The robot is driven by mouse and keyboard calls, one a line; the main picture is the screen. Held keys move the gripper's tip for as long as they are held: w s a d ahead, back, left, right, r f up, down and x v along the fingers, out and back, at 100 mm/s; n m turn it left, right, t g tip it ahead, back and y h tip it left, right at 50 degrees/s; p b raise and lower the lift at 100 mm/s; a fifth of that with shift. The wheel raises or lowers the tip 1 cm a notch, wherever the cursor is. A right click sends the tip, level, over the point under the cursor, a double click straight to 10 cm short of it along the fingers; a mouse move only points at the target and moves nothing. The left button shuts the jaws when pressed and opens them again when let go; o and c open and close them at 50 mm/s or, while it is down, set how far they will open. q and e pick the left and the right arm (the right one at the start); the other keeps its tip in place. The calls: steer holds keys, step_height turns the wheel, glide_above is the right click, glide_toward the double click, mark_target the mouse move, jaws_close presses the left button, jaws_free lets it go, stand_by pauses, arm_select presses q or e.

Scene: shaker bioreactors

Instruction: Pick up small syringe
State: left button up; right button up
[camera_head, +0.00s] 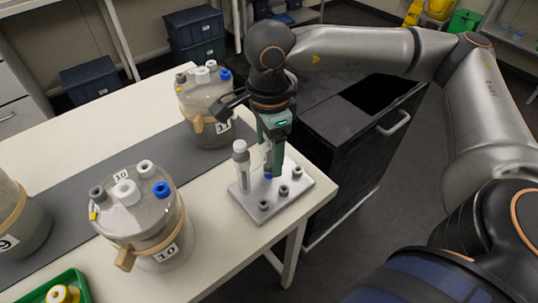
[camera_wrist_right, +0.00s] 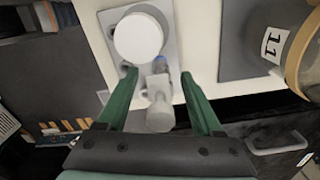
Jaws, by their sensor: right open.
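The small syringe (camera_head: 267,166), clear with a blue tip, stands upright in a grey metal holder (camera_head: 296,199) at the table's right corner. My right gripper (camera_head: 273,158) points down over it with green fingers. In the right wrist view, the small syringe (camera_wrist_right: 160,92) lies between the spread fingers of the right gripper (camera_wrist_right: 158,76), with gaps on both sides. The gripper is open and empty. A larger syringe (camera_head: 241,168) with a white top stands beside it in the holder. Its round white top (camera_wrist_right: 138,38) is close to one finger. My left gripper is not in view.
Bioreactor vessels 11 (camera_head: 207,110) and 10 (camera_head: 140,215) stand left of the holder, with another at the left edge. A green tray (camera_head: 78,280) sits at the front left. A black cabinet (camera_head: 365,140) stands right of the table.

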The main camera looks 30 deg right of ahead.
steer(key=shift+c, duration=0.4)
jaws_close()
steer(key=shift+r, duration=0.1)
steer(key=shift+r, duration=0.65)
steer(key=s+a+r, duration=0.5)
steer(key=s+r, duration=0.6)
steer(key=s, duration=0.2)
steer(key=shift+r+p, duration=0.3)
steer(key=shift+p, duration=0.05)
